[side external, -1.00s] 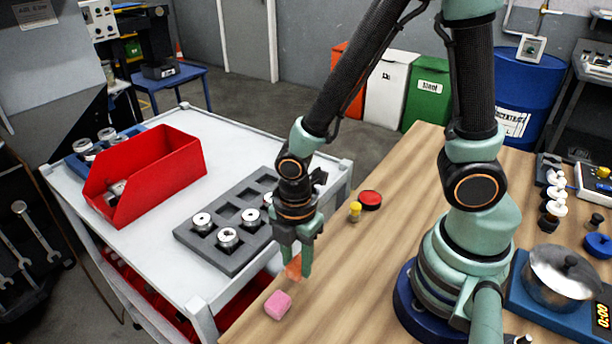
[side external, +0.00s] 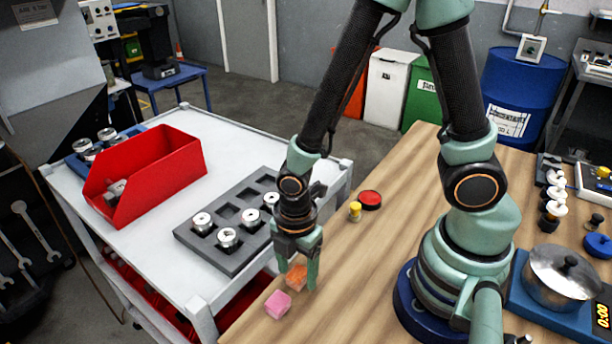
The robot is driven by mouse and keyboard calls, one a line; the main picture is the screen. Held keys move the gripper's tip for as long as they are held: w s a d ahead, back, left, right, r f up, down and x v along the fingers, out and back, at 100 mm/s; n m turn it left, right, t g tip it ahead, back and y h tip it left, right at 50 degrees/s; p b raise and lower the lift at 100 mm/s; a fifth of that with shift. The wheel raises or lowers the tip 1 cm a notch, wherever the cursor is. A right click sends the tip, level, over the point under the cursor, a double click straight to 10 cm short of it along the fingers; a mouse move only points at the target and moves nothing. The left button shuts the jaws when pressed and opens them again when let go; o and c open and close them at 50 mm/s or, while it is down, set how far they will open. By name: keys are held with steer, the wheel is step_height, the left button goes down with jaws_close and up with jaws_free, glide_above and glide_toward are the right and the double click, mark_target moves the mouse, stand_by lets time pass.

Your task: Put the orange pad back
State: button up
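The orange pad (side external: 297,278) is a small block low between the fingers of my gripper (side external: 298,277), near the left edge of the wooden table. My gripper points down, and its two fingers stand apart on either side of the pad. The frame does not show clearly whether a finger still touches it or whether it rests fully on the table. A pink pad (side external: 278,304) lies on the table just in front and to the left of the orange pad, touching or nearly touching it.
A white cart (side external: 150,240) stands left of the wooden table (side external: 370,270). It carries a grey tray (side external: 250,262) with metal parts and a red bin (side external: 160,175). A red button (side external: 370,198) and a yellow-topped piece (side external: 355,210) stand behind my gripper. The table front is clear.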

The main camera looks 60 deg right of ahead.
mark_target(297, 273)
steer(key=shift+r, duration=0.15)
step_height(297, 273, up, 12)
steer(key=w+d+r+m+t, duration=0.2)
steer(key=d+r+m, duration=0.3)
steer(key=m, duration=0.4)
steer(key=w+d+r+m+t, duration=0.1)
steer(key=d+r+m+t, duration=0.2)
steer(key=m, duration=0.6)
step_height(297, 273, up, 4)
steer(key=d, duration=0.2)
steer(key=shift+w+d+f+t, duration=0.25)
steer(key=shift+w+d+t, duration=0.05)
steer(key=shift+w, duration=0.1)
